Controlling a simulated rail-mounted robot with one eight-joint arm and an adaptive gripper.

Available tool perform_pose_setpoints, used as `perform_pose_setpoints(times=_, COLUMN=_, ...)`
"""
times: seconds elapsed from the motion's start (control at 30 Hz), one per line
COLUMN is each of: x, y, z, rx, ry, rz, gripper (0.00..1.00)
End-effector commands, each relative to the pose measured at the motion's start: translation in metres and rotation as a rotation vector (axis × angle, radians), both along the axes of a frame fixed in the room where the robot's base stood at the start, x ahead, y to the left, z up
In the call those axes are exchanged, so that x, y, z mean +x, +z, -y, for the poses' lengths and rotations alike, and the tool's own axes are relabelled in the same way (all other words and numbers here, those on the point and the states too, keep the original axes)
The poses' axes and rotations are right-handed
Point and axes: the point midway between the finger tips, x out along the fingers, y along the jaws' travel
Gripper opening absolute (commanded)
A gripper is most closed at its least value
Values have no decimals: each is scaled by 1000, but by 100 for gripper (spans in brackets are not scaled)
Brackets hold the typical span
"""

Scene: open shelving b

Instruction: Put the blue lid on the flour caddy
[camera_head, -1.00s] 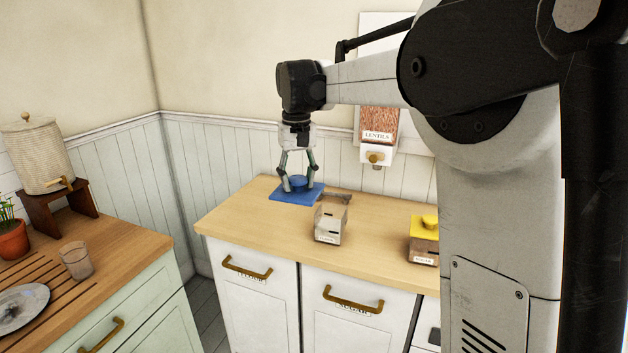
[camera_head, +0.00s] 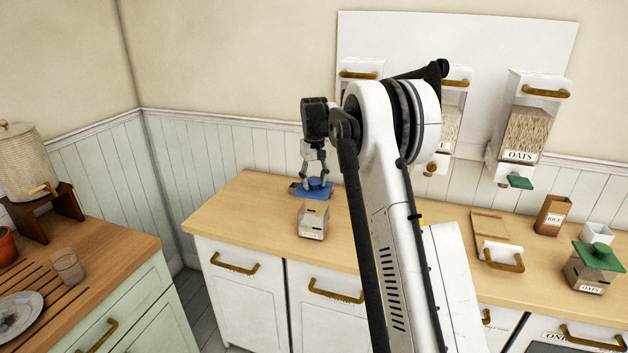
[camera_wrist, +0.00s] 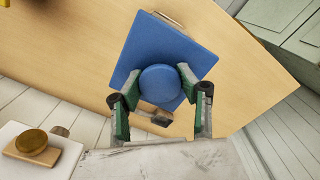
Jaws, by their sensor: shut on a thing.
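The blue lid is a flat square with a round knob; it shows in the head view (camera_head: 299,191) and the wrist view (camera_wrist: 135,55). My gripper (camera_head: 317,181) is shut on its knob, with a finger on either side in the wrist view (camera_wrist: 159,80). A small pale caddy with a label (camera_head: 313,222) stands upright on the counter just in front of the lid in the head view. Its label is too small to read. The lid appears beyond the caddy's top edge; I cannot tell its height or whether they touch. The lid hides much below it in the wrist view.
My arm crosses the middle of the counter (camera_head: 235,215) and hides part of it. To the right stand a rice box (camera_head: 552,216), a green-lidded oats caddy (camera_head: 592,270) and a white cup (camera_head: 597,233). Dispensers, including oats (camera_head: 522,135), hang on the wall. Counter left of the caddy is clear.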

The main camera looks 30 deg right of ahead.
Motion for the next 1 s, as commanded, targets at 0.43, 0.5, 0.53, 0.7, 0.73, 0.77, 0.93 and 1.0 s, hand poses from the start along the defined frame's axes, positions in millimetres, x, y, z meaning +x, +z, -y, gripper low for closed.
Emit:
perform_pose_setpoints(times=0.43, x=-2, y=-3, z=-1, rx=-2, ry=0, rz=0, gripper=7)
perform_pose_setpoints(times=0.5, x=-2, y=-7, z=-1, rx=-2, ry=0, rz=0, gripper=7)
perform_pose_setpoints(times=0.53, x=-2, y=-9, z=-1, rx=-2, ry=0, rz=0, gripper=7)
perform_pose_setpoints(times=0.7, x=-2, y=-22, z=-1, rx=-2, ry=0, rz=0, gripper=7)
perform_pose_setpoints(times=0.73, x=-2, y=-25, z=-1, rx=-2, ry=0, rz=0, gripper=7)
perform_pose_setpoints(times=0.77, x=-2, y=-27, z=-1, rx=-2, ry=0, rz=0, gripper=7)
perform_pose_setpoints(times=0.93, x=-2, y=-42, z=-1, rx=-2, ry=0, rz=0, gripper=7)
perform_pose_setpoints(times=1.0, x=-2, y=-47, z=-1, rx=-2, ry=0, rz=0, gripper=7)
